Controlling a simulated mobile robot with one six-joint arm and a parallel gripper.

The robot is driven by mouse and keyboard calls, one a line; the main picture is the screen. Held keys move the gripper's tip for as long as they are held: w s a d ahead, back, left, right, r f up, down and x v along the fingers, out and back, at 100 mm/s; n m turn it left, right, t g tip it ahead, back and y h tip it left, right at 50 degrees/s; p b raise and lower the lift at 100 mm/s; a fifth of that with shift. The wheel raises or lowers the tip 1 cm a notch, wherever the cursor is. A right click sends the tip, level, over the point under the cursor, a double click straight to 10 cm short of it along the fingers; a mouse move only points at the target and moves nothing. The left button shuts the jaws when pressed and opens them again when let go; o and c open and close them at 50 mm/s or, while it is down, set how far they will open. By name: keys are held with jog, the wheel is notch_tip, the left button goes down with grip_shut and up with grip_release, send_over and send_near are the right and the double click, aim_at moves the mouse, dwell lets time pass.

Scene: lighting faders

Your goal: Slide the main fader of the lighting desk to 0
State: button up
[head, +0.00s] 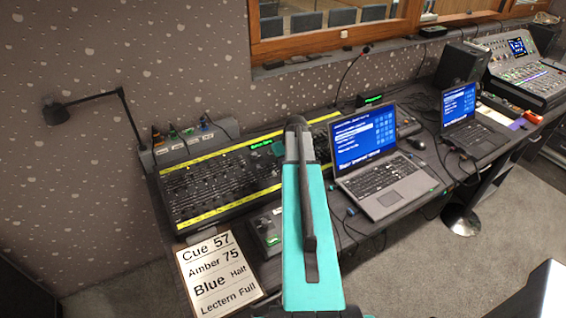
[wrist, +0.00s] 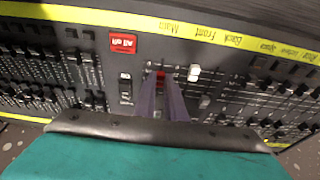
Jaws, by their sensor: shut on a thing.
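The lighting desk (head: 200,208) stands on the long table at the left in the head view, with yellow label strips along its edges. In the wrist view its labels are upside down, and the word "Main" (wrist: 170,27) is above my gripper (wrist: 161,84). My gripper is shut on a small red fader cap (wrist: 160,75) in line with that label. The fingers hide most of the cap and its slot. In the head view my teal arm hides the fader and the fingertips.
A white fader cap (wrist: 194,72) stands close to the right of my fingers. A red button (wrist: 122,44) and a black switch (wrist: 126,90) are at their left. Rows of black faders flank them. A laptop (head: 385,185) and a cue sheet (head: 215,272) are near the desk.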

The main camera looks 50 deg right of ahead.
jog(key=shift+s+a+f, duration=0.1)
jog(key=shift+s+a, duration=0.05)
jog(key=shift+s, duration=0.4)
jog(key=shift+s+a, duration=0.15)
jog(key=shift+s, duration=0.35)
jog(key=o, duration=0.5)
jog(key=shift+c, duration=0.2)
jog(key=shift+r+p, duration=0.4)
jog(key=shift+r, duration=0.85)
jog(key=b+v, duration=0.3)
jog(key=v, duration=1.1)
jog(key=shift+b, duration=0.35)
